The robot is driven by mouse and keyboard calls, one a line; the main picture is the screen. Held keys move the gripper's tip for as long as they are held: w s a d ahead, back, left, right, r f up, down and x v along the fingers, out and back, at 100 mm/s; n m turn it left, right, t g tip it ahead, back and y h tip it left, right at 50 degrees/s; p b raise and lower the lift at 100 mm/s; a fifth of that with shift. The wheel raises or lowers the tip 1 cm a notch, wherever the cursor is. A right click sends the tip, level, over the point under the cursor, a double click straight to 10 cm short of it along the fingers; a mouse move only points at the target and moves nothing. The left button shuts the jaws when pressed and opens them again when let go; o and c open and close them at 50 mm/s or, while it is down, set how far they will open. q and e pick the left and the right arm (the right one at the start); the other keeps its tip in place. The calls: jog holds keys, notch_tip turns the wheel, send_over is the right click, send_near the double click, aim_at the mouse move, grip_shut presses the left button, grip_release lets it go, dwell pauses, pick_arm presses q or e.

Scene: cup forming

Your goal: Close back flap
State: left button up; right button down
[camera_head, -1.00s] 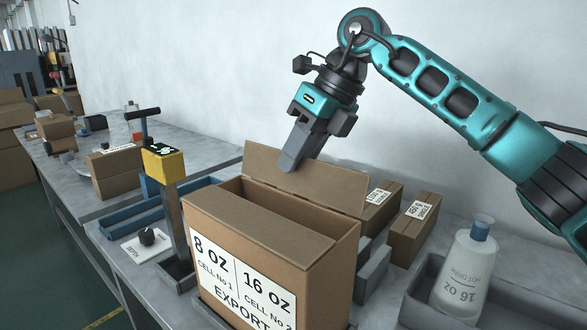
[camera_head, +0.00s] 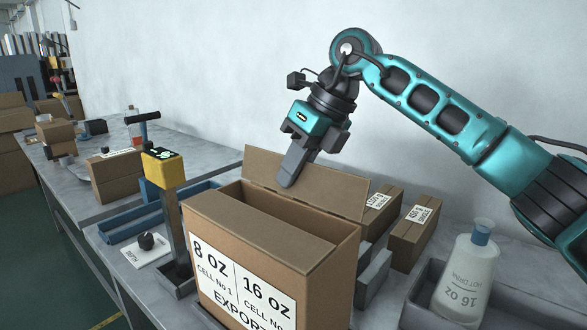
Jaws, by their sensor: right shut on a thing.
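The open carton (camera_head: 330,285) stands on the bench, with a label reading "8 OZ", "16 OZ" and "EXPORT" on its front. Its front flap (camera_head: 262,228) lies folded inward over part of the opening. Its back flap (camera_head: 325,190) stands up at the far side, tilted slightly back. My right gripper (camera_head: 288,182) points down at the upper edge of the back flap, its fingers in front of the flap's left half. The fingers look closed together; what lies between them is hidden. My left gripper is out of view.
Two small labelled boxes (camera_head: 412,236) stand right of the carton. A white bottle (camera_head: 466,270) stands in a grey tray (camera_head: 519,303) at the right. A yellow-headed post tool (camera_head: 163,167) stands close at the carton's left. The wall is behind.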

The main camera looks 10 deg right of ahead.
dwell(0.3)
jog(key=shift+s+a+n+t+h+b, duration=0.35)
jog(key=shift+a+t+h+b, duration=0.1)
jog(key=shift+t+h, duration=0.45)
jog(key=shift+s+a+t+h+b, duration=0.15)
jog(key=shift+s+t+h+b, duration=0.05)
jog(key=shift+t+h+b, duration=0.3)
jog(key=shift+s+h, duration=0.1)
jog(key=shift+h, duration=0.2)
jog(key=shift+s+a+n+t+h+b, duration=0.25)
jog(key=shift+t+h+b, duration=0.25)
jog(key=shift+t+b, duration=0.3)
jog(key=shift+a, duration=0.1)
jog(key=c, duration=1.3)
grip_release()
